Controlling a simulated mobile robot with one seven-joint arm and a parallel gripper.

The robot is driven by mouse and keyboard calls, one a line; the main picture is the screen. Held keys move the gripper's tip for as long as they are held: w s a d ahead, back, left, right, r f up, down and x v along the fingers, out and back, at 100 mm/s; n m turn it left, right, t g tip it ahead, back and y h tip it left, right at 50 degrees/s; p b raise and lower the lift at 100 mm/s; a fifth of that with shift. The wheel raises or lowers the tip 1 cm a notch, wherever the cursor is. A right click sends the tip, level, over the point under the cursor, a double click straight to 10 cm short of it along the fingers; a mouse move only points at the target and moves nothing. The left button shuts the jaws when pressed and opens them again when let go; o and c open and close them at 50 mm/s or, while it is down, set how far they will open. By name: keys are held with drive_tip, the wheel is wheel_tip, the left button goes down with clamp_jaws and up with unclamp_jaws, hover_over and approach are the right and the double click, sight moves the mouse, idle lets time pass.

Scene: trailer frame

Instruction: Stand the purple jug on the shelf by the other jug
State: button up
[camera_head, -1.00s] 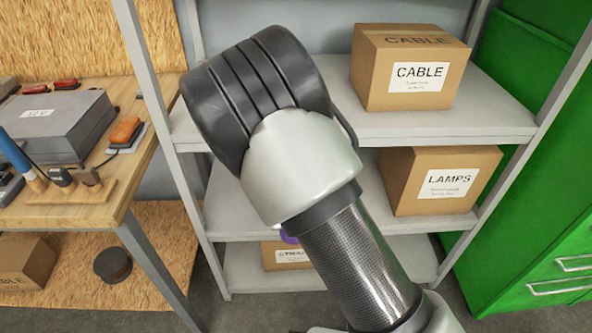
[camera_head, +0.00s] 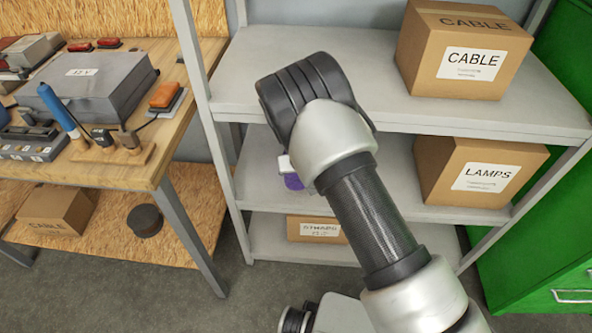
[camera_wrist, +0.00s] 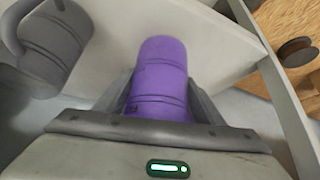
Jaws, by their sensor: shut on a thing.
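The purple jug (camera_wrist: 160,70) is between the fingers of my gripper (camera_wrist: 160,92) in the wrist view, and the gripper is shut on it. A small purple patch of the jug (camera_head: 293,182) shows beside my arm in the head view, in front of the middle shelf level. The other jug (camera_wrist: 62,45), dark grey with a loop handle, is at the upper left of the wrist view, apart from the purple one. My arm hides it in the head view. The shelf unit (camera_head: 262,95) has several pale grey boards. I cannot tell whether the purple jug touches a board.
The CABLE box (camera_head: 462,52) stands on the upper board, the LAMPS box (camera_head: 478,172) on the middle one and another carton (camera_head: 316,230) on the lowest. A metal upright (camera_head: 200,110) bounds the shelves at left, near the workbench (camera_head: 165,135). A green cabinet (camera_head: 560,210) is at right.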

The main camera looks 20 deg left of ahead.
drive_tip(key=shift+w+a, duration=0.15)
drive_tip(key=shift+w, duration=0.15)
drive_tip(key=x, duration=0.3)
drive_tip(key=shift+f+b, duration=0.35)
drive_tip(key=shift+b, duration=0.05)
drive_tip(key=shift+f, duration=0.1)
drive_tip(key=shift+f, duration=0.2)
drive_tip(key=o, duration=1.1)
